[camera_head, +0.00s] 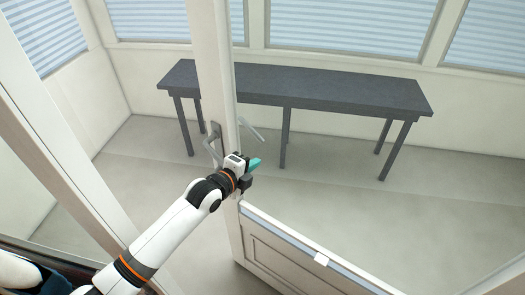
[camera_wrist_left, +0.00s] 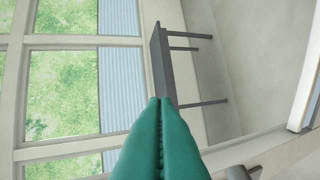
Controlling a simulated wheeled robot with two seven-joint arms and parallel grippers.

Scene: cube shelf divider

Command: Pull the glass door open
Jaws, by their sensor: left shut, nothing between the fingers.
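The glass door has a white stile (camera_head: 213,70) and a panelled lower part (camera_head: 285,262), with clear glass above that part. A grey lever handle (camera_head: 211,145) sits on the stile, and a second lever (camera_head: 252,129) shows on its other side. A gap lies between the stile and the white post at left, so the door looks ajar. My left gripper (camera_head: 255,164) is shut and empty, just right of and below the handle, its arm crossing the stile. Its teal fingers (camera_wrist_left: 160,135) meet in the left wrist view, with a grey lever (camera_wrist_left: 238,173) at the bottom edge. My right gripper is out of view.
A long dark table (camera_head: 300,88) stands beyond the door; it also shows in the left wrist view (camera_wrist_left: 161,65). Windows with blinds (camera_head: 350,22) line the far wall. A white frame post (camera_head: 60,150) stands at left. The floor beyond the door is clear around the table.

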